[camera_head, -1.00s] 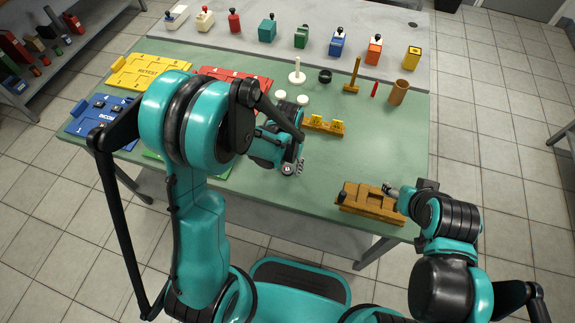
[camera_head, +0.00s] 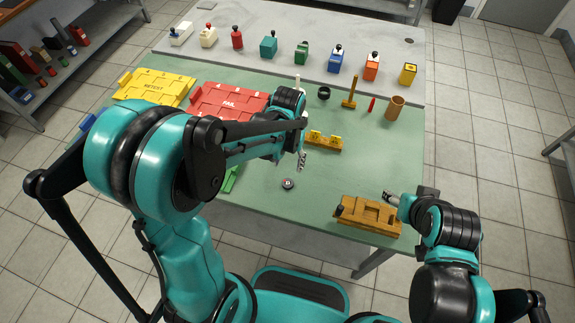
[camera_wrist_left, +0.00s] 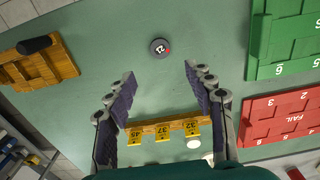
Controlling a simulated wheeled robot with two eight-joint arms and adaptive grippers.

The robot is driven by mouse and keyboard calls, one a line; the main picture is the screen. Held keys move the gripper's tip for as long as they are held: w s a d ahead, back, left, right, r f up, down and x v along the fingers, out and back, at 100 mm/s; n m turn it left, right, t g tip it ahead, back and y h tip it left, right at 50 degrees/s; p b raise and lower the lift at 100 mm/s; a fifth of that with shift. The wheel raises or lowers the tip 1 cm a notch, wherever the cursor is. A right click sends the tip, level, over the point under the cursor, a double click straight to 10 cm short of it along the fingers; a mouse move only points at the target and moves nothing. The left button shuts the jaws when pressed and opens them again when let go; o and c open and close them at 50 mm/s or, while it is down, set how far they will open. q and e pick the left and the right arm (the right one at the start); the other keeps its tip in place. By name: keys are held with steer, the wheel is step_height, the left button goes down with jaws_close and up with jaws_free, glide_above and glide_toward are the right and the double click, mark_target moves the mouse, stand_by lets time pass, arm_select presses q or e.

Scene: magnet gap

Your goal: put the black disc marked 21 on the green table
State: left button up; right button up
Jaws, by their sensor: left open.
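The black disc (camera_head: 288,184) lies flat on the green table (camera_head: 260,215), clear of other things. In the left wrist view the disc (camera_wrist_left: 159,47) shows an upside-down number that looks like 21, with a small red spot at its edge. My left gripper (camera_head: 303,160) is open and empty. In the left wrist view its spread fingers (camera_wrist_left: 157,78) stand apart from the disc, which lies beyond their tips. My right gripper (camera_head: 391,198) is at the wooden block (camera_head: 366,217) near the table's right front; its finger gap is too small to read.
A wooden rack with yellow numbered tags (camera_head: 323,142) stands behind the disc. The red FAIL tray (camera_head: 228,102) and yellow RETEST tray (camera_head: 153,88) lie at the left. A wooden cup (camera_head: 395,108) and a hammer-like tool (camera_head: 350,92) stand farther back. The table around the disc is clear.

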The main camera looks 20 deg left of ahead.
arm_select(q)
steer(key=s+a+r+t, duration=0.4)
steer(key=s+r+t, duration=0.3)
steer(key=s+r, duration=0.3)
step_height(320, 180, up, 2)
steer(key=shift+s+a+r+n, duration=0.15)
steer(key=shift+a+n, duration=0.15)
steer(key=shift+a, duration=0.05)
